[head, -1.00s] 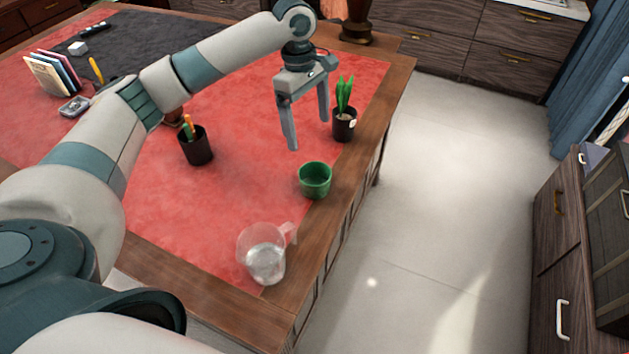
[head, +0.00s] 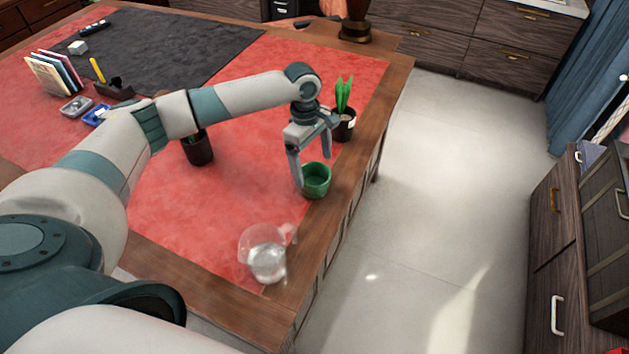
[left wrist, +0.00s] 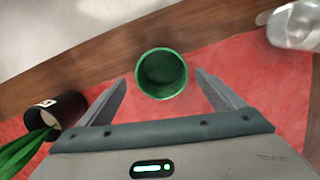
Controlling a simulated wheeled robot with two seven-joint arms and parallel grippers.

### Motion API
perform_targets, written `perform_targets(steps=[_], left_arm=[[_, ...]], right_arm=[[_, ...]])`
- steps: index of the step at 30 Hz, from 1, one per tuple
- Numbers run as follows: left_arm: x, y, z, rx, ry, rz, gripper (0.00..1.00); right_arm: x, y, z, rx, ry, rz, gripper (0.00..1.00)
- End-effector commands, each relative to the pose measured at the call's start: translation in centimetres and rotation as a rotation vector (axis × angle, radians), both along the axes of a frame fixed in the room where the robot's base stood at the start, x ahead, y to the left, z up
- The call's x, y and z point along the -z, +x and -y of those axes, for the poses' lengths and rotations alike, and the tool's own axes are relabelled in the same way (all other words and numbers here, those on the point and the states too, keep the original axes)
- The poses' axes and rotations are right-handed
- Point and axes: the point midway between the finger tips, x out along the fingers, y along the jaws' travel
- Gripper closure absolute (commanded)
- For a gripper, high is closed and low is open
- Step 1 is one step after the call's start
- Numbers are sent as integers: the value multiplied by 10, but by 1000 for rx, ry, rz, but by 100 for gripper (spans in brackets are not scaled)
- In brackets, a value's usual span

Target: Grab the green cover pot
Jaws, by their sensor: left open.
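The green pot (head: 317,181) is an empty, open-topped cup near the right edge of the desk, on the border of the red leather and the wood. It also shows in the left wrist view (left wrist: 161,74), just beyond and between the fingertips. My left gripper (head: 312,166) is open and empty, low over the desk at the pot's far side. One finger is beside the pot's left side in the head view; I cannot tell whether it touches. In the left wrist view the left gripper (left wrist: 161,84) has its fingers spread wider than the pot. My right gripper is not in view.
A black pot with a green plant (head: 345,122) stands close behind the gripper. A clear pitcher with water (head: 266,262) stands nearer on the desk edge. Another dark pot (head: 198,150) is to the left, partly behind my arm. The red surface between is free.

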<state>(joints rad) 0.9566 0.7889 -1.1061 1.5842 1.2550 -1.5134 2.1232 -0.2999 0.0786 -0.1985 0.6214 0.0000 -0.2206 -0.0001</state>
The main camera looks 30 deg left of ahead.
Motion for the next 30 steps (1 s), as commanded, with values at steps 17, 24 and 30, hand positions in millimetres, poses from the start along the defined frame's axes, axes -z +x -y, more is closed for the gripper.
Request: perform_targets(steps=[17, 24, 30], left_arm=[[23, -4, 4, 0, 1, -4, 11], [49, -4, 6, 1, 0, 0, 11], [52, -4, 7, 1, 0, 0, 11]], right_arm=[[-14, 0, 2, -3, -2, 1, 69], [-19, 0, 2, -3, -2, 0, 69], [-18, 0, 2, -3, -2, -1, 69]])
